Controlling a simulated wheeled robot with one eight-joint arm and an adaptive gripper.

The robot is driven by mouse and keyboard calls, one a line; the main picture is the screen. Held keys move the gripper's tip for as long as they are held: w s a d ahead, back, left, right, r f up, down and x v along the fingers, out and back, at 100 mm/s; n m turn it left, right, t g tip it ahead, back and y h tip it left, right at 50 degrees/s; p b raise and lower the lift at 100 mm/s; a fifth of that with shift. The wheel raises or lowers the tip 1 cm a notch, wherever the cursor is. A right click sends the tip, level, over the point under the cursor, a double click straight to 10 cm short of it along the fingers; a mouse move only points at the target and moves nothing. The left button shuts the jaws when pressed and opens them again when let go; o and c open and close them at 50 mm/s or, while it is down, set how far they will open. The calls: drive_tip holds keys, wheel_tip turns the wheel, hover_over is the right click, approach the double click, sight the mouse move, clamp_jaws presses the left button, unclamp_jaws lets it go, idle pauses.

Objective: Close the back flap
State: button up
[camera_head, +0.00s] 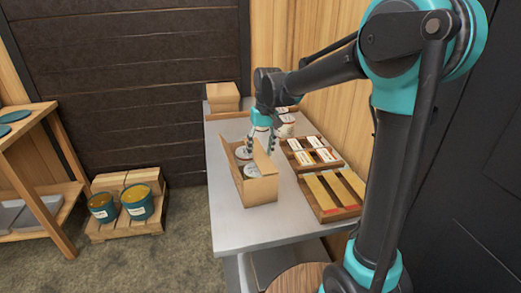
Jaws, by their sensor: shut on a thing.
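An open cardboard box (262,191) stands on the metal table, with round-lidded cans (251,170) inside. A cardboard flap (264,160) stands up along the box's right long side. I cannot tell for sure whether it is the back flap. My gripper (262,148) points down over the box's far right part. Its two fingers are on either side of the upright flap's upper edge, and it looks shut on that flap. The box's far end is partly hidden by my gripper.
Wooden trays with cartons (313,156) and yellow strips (331,194) lie right of the box. White jars (286,129) and a closed carton (222,97) are farther back. The metal table (262,226) is clear in front. Tins (138,201) sit on a floor pallet.

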sight(259, 155)
drive_tip(key=shift+c, duration=1.3)
drive_tip(key=shift+a+f+h, duration=0.15)
drive_tip(key=shift+h, duration=0.55)
drive_tip(key=o, duration=1.2)
wheel_tip(259, 155, up, 12)
drive_tip(key=shift+s+a, duration=0.1)
